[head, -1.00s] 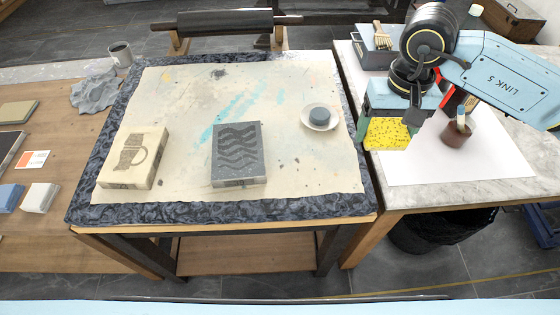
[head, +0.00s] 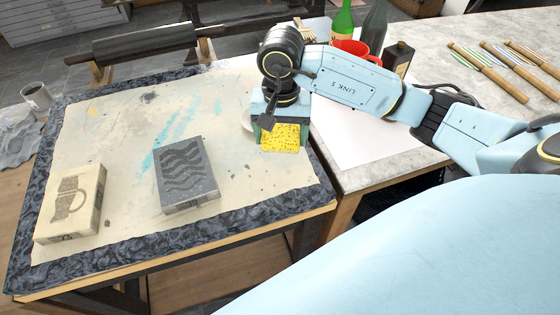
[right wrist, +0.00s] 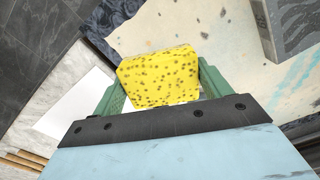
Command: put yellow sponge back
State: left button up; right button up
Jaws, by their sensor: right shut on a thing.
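The yellow sponge (head: 281,138) with dark specks is held in my right gripper (head: 280,128), near the right edge of the middle table. In the right wrist view the sponge (right wrist: 160,78) sits between the two green fingers of my right gripper (right wrist: 160,92), which are shut on its sides. Cream paper and the dark mat edge show beyond it. A pale round dish (head: 246,121) is partly hidden behind my right gripper. My left gripper does not show in either view.
A grey wave-patterned block (head: 186,174) and a cream block with a jug picture (head: 72,203) lie on the paper-covered table (head: 120,130). The right table holds white paper (head: 350,135), a red mug (head: 352,48), bottles (head: 342,20) and several wooden tools (head: 495,75).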

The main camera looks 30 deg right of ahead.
aim_at(281, 134)
notch_tip(281, 134, down, 5)
jog(key=shift+r, duration=0.2)
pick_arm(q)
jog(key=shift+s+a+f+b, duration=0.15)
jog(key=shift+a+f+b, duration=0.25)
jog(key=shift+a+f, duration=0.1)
pick_arm(e)
jog(key=shift+f, duration=2)
jog(key=shift+f, duration=0.15)
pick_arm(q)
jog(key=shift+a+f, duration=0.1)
pick_arm(e)
jog(key=o, duration=0.9)
notch_tip(281, 134, up, 12)
jog(key=shift+f+p, duration=0.1)
jog(key=shift+p, duration=0.5)
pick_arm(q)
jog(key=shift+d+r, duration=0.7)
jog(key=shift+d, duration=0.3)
pick_arm(e)
jog(key=shift+r, duration=0.25)
